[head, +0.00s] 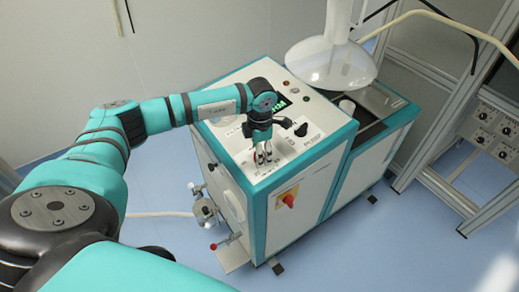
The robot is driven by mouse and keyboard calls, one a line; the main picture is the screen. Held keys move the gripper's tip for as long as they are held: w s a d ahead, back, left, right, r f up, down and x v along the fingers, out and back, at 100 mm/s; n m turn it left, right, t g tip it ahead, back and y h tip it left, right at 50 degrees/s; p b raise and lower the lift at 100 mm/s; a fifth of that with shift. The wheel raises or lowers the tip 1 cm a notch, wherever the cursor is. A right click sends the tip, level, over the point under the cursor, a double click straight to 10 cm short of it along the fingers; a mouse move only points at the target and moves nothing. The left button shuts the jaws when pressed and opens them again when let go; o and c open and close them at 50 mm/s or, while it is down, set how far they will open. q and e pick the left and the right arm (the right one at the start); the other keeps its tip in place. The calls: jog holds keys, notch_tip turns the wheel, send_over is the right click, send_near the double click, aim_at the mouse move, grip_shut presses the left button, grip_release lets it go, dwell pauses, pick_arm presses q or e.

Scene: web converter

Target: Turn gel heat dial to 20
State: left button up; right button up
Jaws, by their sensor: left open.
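The machine's top panel (239,148) carries the controls. A black knob (301,129) stands on it, just right of my left gripper. My left gripper (263,157) points down over the front part of the panel, open, with its fingertips close to the surface. I cannot tell whether they touch anything. The gripper hides part of the panel, and any dial beneath it is hard to make out. The labels and scale marks are too small to read, so I cannot tell which knob is the gel heat dial. My right gripper is not in view.
A green display (281,103) sits behind the gripper wrist. A red rotary switch (289,200) is on the cabinet's front. A white hood (331,66) hangs over the neighbouring unit. A metal frame with several small dials (487,128) stands at right. Blue floor at front is clear.

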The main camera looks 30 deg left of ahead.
pick_arm(q)
jog(key=c, duration=1.1)
jog(key=shift+c, duration=0.2)
